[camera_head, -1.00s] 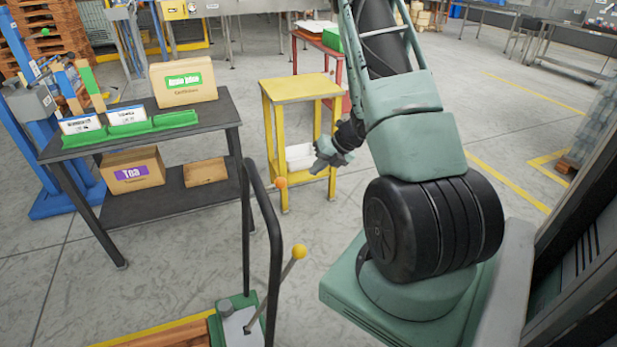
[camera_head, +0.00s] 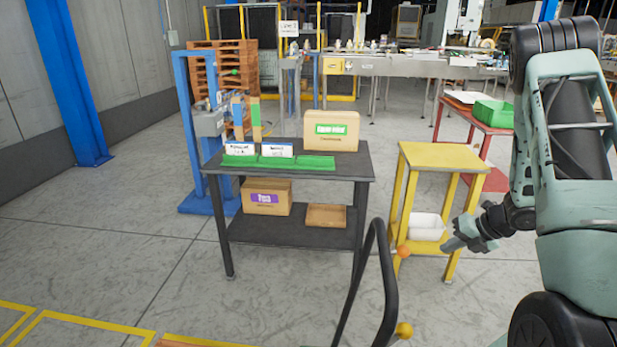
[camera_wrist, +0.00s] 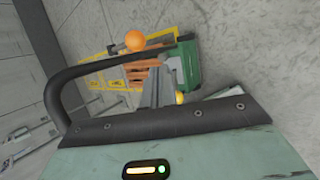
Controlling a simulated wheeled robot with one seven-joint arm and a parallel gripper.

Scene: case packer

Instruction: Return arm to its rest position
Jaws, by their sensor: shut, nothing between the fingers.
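My gripper (camera_head: 449,246) hangs out to the left of the arm, in front of the yellow stand (camera_head: 443,156). It is shut and empty, and I see nothing held in it. In the wrist view, the green-grey wrist housing with a small lit panel fills the bottom.
A dark two-level table (camera_head: 290,220) holds cartons and green trays. A red stand (camera_head: 482,125) with a green bin (camera_head: 494,113) is behind. The floor at left is clear.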

